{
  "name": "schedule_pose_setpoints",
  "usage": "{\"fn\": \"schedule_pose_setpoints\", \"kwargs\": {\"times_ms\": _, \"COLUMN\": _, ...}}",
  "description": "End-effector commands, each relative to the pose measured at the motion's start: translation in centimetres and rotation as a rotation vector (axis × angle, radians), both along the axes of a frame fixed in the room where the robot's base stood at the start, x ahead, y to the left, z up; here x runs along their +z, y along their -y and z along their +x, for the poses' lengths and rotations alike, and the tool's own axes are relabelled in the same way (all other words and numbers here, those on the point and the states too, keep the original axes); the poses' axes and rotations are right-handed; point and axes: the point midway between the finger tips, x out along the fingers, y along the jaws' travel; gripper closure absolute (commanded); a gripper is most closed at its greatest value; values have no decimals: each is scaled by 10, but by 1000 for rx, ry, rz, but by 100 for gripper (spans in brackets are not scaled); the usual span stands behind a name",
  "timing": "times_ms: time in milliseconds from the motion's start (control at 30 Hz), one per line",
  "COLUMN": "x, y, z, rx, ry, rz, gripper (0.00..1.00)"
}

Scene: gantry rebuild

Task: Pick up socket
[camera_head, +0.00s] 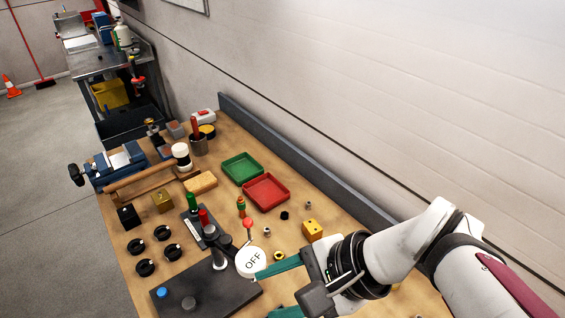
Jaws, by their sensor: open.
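My gripper (263,294) comes in from the lower right. Its two teal fingers are spread apart with nothing visible between them; the lower finger is cut by the bottom edge. The socket cannot be singled out with certainty. Small candidates on the wooden bench lie above and beyond the gripper: a small silver metal piece (267,232), a small black ring-like piece (284,215) and another small metal piece (308,206). All stand apart from the fingers.
A white OFF tag (251,262) sits by the upper fingertip, beside a dark base plate (180,292) with posts. A yellow block (312,230) and brass ring (279,256) lie near the gripper. Red (287,196) and green (224,172) trays stand further back. A raised ledge (300,155) borders the wall.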

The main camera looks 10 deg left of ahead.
Motion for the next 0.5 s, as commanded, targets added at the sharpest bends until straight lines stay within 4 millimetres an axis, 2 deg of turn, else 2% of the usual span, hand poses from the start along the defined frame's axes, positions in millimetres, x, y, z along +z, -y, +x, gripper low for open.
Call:
{"fn": "schedule_pose_setpoints", "kwargs": {"times_ms": 100, "x": 7, "y": -19, "z": 54, "rx": -268, "ry": -89, "rz": 221, "gripper": 45}}
{"fn": "schedule_pose_setpoints", "kwargs": {"times_ms": 167, "x": 10, "y": -21, "z": 87, "rx": -430, "ry": -144, "rz": 334, "gripper": 45}}
{"fn": "schedule_pose_setpoints", "kwargs": {"times_ms": 267, "x": 5, "y": -8, "z": 143, "rx": -725, "ry": -246, "rz": 507, "gripper": 45}}
{"fn": "schedule_pose_setpoints", "kwargs": {"times_ms": 333, "x": -7, "y": 12, "z": 180, "rx": -950, "ry": -325, "rz": 618, "gripper": 45}}
{"fn": "schedule_pose_setpoints", "kwargs": {"times_ms": 367, "x": -15, "y": 23, "z": 195, "rx": -1050, "ry": -362, "rz": 663, "gripper": 45}}
{"fn": "schedule_pose_setpoints", "kwargs": {"times_ms": 400, "x": -36, "y": 30, "z": 202, "rx": -1119, "ry": -397, "rz": 689, "gripper": 45}}
{"fn": "schedule_pose_setpoints", "kwargs": {"times_ms": 500, "x": -101, "y": 28, "z": 199, "rx": -1106, "ry": -394, "rz": 684, "gripper": 45}}
